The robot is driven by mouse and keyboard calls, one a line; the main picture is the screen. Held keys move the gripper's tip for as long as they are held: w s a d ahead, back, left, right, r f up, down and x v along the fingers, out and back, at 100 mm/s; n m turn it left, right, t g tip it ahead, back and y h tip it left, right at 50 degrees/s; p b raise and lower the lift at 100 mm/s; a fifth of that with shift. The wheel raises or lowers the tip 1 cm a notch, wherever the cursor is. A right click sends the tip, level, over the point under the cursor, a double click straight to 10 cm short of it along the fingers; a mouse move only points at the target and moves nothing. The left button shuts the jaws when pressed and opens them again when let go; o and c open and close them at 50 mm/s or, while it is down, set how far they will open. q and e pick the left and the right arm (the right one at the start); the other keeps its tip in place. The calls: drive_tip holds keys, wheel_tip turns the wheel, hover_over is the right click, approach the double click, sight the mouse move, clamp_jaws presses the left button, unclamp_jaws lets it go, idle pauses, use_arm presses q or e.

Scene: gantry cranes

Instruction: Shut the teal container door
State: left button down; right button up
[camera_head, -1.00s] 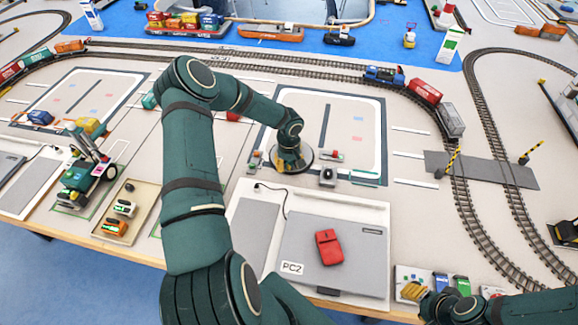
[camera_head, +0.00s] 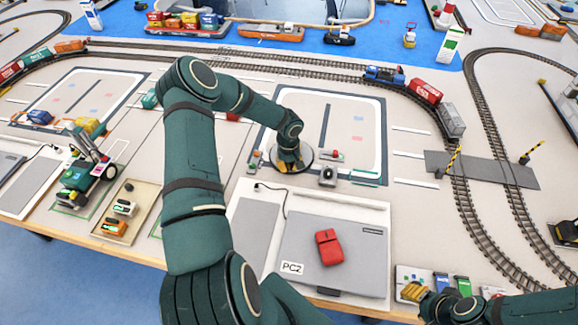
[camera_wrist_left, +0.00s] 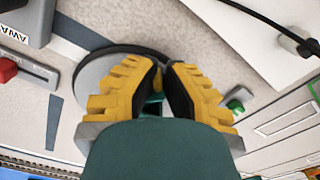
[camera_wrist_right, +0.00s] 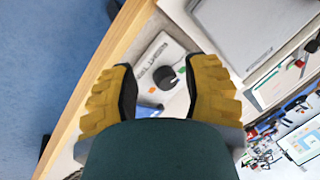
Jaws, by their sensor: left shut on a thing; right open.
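My left gripper (camera_head: 289,162) is over a round grey turntable (camera_head: 304,153) in the middle of the head view. In the left wrist view its yellow fingers (camera_wrist_left: 164,78) are close together on a small teal piece (camera_wrist_left: 153,106). The fingers and wrist hide most of this piece, so I cannot tell container from door, nor how far the door stands open. Another teal block (camera_head: 149,100) shows left of my left arm, partly hidden. My right gripper (camera_head: 413,291) is open and empty at the front right; in the right wrist view its fingers (camera_wrist_right: 158,72) are wide apart.
A grey laptop-like panel (camera_head: 300,282) marked PC2 carries a red object (camera_head: 328,247) in front of the turntable. A small grey device (camera_head: 327,176) and a green block (camera_wrist_left: 235,105) are close to the turntable. Train tracks (camera_head: 470,190) curve along the right.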

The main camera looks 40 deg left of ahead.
use_arm(q)
drive_tip(key=shift+w+a+m+b, duration=0.1)
drive_tip(key=shift+a+m+b, duration=0.15)
drive_tip(key=shift+m+b, duration=0.4)
use_arm(e)
drive_tip(key=shift+f, duration=0.9)
use_arm(q)
drive_tip(key=m, duration=0.2)
drive_tip(key=a+m+b, duration=0.1)
drive_tip(key=m, duration=0.1)
drive_tip(key=shift+w+a, duration=0.1)
use_arm(e)
drive_tip(key=shift+s+a+f, duration=0.1)
drive_tip(key=shift+s+f, duration=0.15)
drive_tip(key=shift+f, duration=0.25)
use_arm(q)
drive_tip(key=c, duration=1.1)
unclamp_jaws()
wheel_tip(320, 180, up, 12)
drive_tip(key=shift+r, duration=0.15)
use_arm(e)
drive_tip(key=shift+r, duration=0.1)
